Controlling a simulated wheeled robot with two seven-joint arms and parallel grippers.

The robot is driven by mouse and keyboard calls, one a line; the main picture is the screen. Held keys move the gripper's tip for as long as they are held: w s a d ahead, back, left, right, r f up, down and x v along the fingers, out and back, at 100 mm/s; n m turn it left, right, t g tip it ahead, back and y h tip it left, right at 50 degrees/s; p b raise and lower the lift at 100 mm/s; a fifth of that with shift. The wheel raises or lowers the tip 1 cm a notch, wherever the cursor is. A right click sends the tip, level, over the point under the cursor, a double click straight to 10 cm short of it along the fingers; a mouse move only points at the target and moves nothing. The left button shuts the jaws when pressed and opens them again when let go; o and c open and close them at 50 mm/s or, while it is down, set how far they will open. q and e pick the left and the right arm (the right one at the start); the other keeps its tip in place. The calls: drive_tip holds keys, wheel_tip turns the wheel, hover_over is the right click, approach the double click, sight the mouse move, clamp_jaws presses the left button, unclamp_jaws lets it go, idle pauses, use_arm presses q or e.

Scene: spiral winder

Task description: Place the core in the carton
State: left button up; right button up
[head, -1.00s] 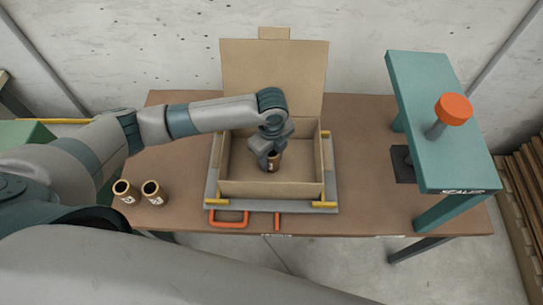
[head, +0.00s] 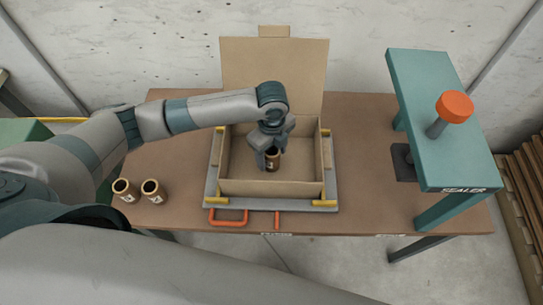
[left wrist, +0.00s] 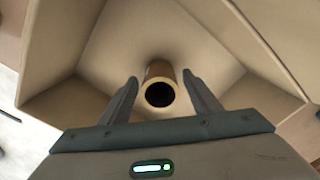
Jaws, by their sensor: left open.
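A brown core (head: 272,161) with a pale rim stands inside the open carton (head: 312,182). In the left wrist view the same core (left wrist: 160,88) stands on the carton's floor, its dark hole facing the camera. My left gripper (head: 271,160) is inside the carton's outline, above and around the core. Its two fingers (left wrist: 160,95) are spread, one on each side of the core, with a visible gap to each. Two more cores, a left one (head: 124,190) and a right one (head: 153,191), stand on the table left of the carton. My right gripper is not in view.
The carton's lid (head: 275,72) stands raised at the back. The carton sits on a grey tray (head: 270,205) with yellow corner pieces and an orange handle (head: 229,217). A teal sealer (head: 440,120) with an orange knob (head: 454,107) stands at the right. Table space between them is clear.

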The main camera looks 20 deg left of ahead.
use_arm(q)
wheel_tip(320, 180, up, 9)
drive_tip(key=shift+w+r+b, duration=0.1)
drive_tip(key=shift+r+b, duration=0.1)
drive_tip(key=shift+b, duration=0.95)
drive_tip(key=shift+r, duration=0.65)
drive_tip(key=shift+c, duration=0.3)
